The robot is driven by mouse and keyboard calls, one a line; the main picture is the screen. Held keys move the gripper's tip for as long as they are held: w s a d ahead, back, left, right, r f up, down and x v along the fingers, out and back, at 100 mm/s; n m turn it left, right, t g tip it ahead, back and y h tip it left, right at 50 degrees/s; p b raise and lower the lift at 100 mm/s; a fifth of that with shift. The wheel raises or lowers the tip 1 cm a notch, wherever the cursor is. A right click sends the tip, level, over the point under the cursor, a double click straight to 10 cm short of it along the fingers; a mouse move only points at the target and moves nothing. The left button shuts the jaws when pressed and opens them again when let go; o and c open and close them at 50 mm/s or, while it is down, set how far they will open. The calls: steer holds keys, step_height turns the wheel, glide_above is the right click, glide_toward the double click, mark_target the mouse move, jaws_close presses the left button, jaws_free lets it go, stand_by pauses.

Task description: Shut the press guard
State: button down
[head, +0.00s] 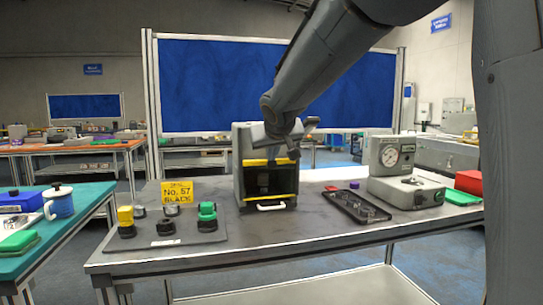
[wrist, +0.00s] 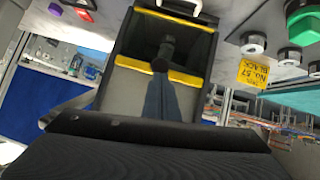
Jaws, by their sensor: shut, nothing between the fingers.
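The press (head: 241,150) is a grey box on the table, with a dark front opening. Its guard (head: 270,181) is a dark see-through panel with a yellow bar at its top and another at its bottom. A white handle (head: 271,206) sits low at the front, near the tabletop. The guard appears lowered across the opening. The guard (wrist: 185,47) also shows in the wrist view, upside down. My gripper (head: 293,150) is above and in front of the press top, near the upper yellow bar. Its fingers (wrist: 162,85) look closed and empty; contact cannot be told.
Left of the press are a yellow sign (head: 178,191) and several buttons, one with a green top (head: 207,211). To the right are a black tray (head: 358,206) and a grey gauge unit (head: 391,156). The table front is clear.

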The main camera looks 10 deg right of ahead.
steer(key=shift+f+b, duration=0.35)
steer(key=shift+f, duration=0.3)
